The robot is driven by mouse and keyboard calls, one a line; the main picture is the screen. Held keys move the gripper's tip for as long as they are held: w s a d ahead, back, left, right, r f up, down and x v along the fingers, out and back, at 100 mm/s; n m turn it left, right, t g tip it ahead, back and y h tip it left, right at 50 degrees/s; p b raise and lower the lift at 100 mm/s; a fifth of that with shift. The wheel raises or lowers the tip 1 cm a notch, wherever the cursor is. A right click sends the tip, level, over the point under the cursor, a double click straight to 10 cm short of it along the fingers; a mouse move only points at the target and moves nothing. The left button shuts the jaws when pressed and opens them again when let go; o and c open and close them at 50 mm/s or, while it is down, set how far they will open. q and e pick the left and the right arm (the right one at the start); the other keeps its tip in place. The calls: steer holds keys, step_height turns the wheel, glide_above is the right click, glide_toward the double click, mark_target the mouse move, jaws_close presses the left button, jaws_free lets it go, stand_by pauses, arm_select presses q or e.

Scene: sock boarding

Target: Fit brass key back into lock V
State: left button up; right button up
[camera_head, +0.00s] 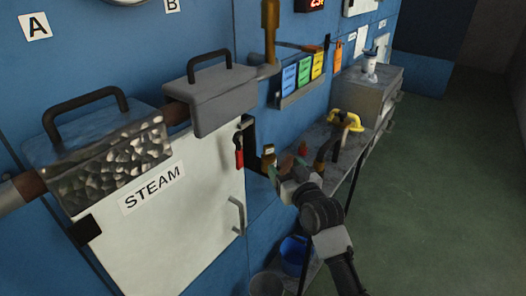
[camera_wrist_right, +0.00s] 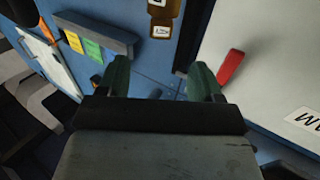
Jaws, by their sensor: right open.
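My right gripper (camera_head: 284,166) is open in front of the blue wall, just right of the white STEAM door. Its two green fingers stand apart with nothing between them in the right wrist view (camera_wrist_right: 161,82). A small brass-brown piece with a white tag (camera_wrist_right: 160,30) is on the wall beyond the fingertips. In the head view a brass-brown piece (camera_head: 268,153) shows right behind the gripper. I cannot tell whether it is the key or the lock, and no letter V is readable. My left gripper is not in view.
A red handle (camera_head: 239,157) hangs at the STEAM door's (camera_head: 190,215) upper right edge. A shelf with a yellow ring-shaped part (camera_head: 346,120) runs along the wall to the right. A rack of coloured cards (camera_head: 303,75) is above it. A blue bucket (camera_head: 294,252) stands below.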

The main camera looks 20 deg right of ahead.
mark_target(270, 151)
steer(key=w, duration=0.3)
steer(key=w+a, duration=0.1)
steer(key=w, duration=0.1)
steer(key=w+f+p, duration=0.1)
steer(key=w, duration=0.2)
steer(key=shift+w+a, duration=0.2)
steer(key=shift+w, duration=0.15)
steer(key=shift+r, duration=0.1)
steer(key=c, duration=1.1)
steer(key=shift+r, duration=0.1)
